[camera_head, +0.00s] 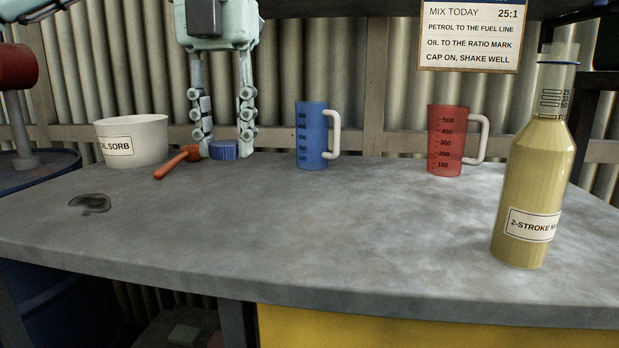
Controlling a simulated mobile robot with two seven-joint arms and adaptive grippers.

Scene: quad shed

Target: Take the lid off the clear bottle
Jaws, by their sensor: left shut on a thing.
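The clear bottle (533,185) stands upright at the right of the bench, full of yellowish liquid, with a "2-STROKE" label. Its neck top (558,53) is pale and see-through, and no coloured lid shows on it. A ribbed blue lid (224,151) is at the back left of the bench, far from the bottle. My left gripper (226,152) points down from above and is shut on the blue lid, one finger on each side. The lid is at or just above the bench top; I cannot tell which. My right gripper is not in view.
An orange-red handled tool (178,161) lies close beside the left finger. A white tub (134,140) stands left of it. A blue jug (311,136) and a red jug (444,141) stand along the back. A dark stain (90,203) marks the left. The bench (330,230) middle is clear.

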